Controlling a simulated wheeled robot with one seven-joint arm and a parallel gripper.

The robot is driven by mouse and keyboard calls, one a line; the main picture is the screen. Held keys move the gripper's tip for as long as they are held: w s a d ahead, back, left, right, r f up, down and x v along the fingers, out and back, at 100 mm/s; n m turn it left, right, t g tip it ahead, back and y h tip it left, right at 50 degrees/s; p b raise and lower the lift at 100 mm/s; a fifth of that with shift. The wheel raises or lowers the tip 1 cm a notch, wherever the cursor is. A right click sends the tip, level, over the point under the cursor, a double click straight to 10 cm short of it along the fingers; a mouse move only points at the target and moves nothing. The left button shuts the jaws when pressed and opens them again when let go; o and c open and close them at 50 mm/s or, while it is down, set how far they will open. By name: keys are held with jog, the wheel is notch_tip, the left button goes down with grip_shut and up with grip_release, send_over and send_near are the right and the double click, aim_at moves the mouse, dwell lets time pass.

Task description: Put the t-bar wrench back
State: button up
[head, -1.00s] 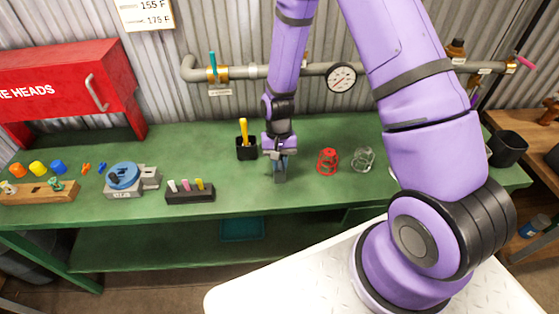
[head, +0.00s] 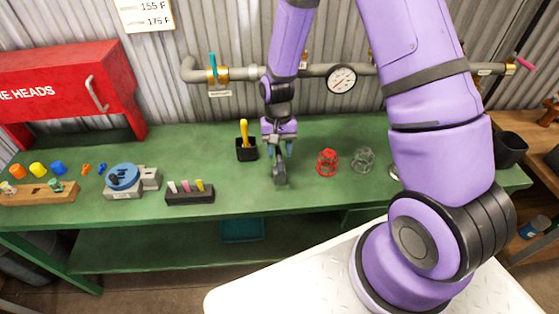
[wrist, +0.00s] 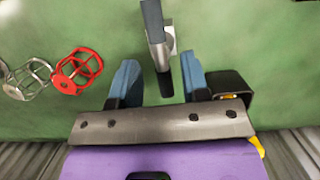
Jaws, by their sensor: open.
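My gripper (head: 279,149) is open over the middle of the green bench. In the wrist view its two blue fingers (wrist: 160,66) stand apart. A grey, dark-ended tool (head: 280,173), apparently the t-bar wrench, is on the bench just in front of the gripper. In the wrist view its grey part (wrist: 157,38) lies ahead of the fingers, and its black end reaches between them with a gap on each side. I cannot tell whether a holder supports it.
A black cup (head: 246,152) with a yellow-handled item stands close left of my gripper. Red (head: 327,162) and grey (head: 362,160) wire cages stand to the right. A black block (head: 190,195) with coloured pieces is at left. A pipe with a gauge (head: 341,79) runs behind.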

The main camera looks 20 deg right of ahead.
jog(key=s+d+r+n+t, duration=0.1)
jog(key=s+d+r+t, duration=0.1)
jog(key=r, duration=1.2)
jog(key=s+d+r+n+t, duration=0.1)
jog(key=s+d+r+t, duration=0.15)
jog(key=r, duration=1.05)
jog(key=s+d+r+t, duration=0.1)
jog(key=s+r, duration=0.4)
jog(key=s, duration=0.3)
jog(key=s+d+r+n+t+h, duration=0.1)
jog(key=s+r+t, duration=0.1)
jog(key=s+r, duration=0.4)
jog(key=s, duration=0.3)
jog(key=shift+s+r+n, duration=0.2)
jog(key=shift+n, duration=0.1)
